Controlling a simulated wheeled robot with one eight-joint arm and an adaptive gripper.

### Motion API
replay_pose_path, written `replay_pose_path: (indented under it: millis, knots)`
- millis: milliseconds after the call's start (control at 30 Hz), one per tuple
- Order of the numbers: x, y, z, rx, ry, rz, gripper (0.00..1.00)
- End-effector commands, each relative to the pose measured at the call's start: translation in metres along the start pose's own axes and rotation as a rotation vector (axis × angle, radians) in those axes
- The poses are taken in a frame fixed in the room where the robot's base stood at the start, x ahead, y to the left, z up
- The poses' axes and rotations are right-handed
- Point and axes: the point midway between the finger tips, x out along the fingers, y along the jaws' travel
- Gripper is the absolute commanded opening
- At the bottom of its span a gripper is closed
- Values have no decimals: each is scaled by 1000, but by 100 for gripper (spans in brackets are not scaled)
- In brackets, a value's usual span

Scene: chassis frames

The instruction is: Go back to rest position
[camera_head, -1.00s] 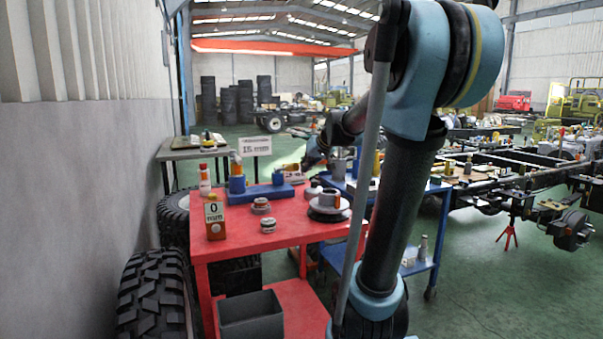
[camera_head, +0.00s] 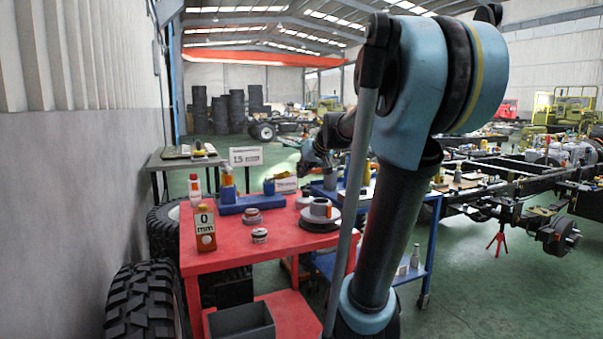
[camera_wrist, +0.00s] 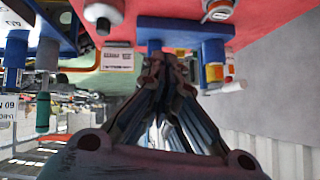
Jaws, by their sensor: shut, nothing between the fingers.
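My gripper (camera_wrist: 168,68) shows in the wrist view with its fingers drawn together at the tips and nothing between them. Its tips appear in front of a blue block holder (camera_wrist: 185,27) at the red table's edge; I cannot tell whether they touch it. In the head view, my arm rises on the right and bends away over the far side of the red table (camera_head: 262,262). My gripper is not clear there, partly behind my own arm links.
Tyres (camera_head: 145,305) line the left wall. Green floor is open at lower right.

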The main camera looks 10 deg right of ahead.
Motion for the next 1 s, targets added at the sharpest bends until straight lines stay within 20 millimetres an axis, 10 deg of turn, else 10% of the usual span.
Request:
replay_pose_path:
  millis: [467, 1000]
  knots:
    - [-4, -4, 24, 4, -36, 3, 0]
    - [-51, -8, 295, 77, -437, 161, 0]
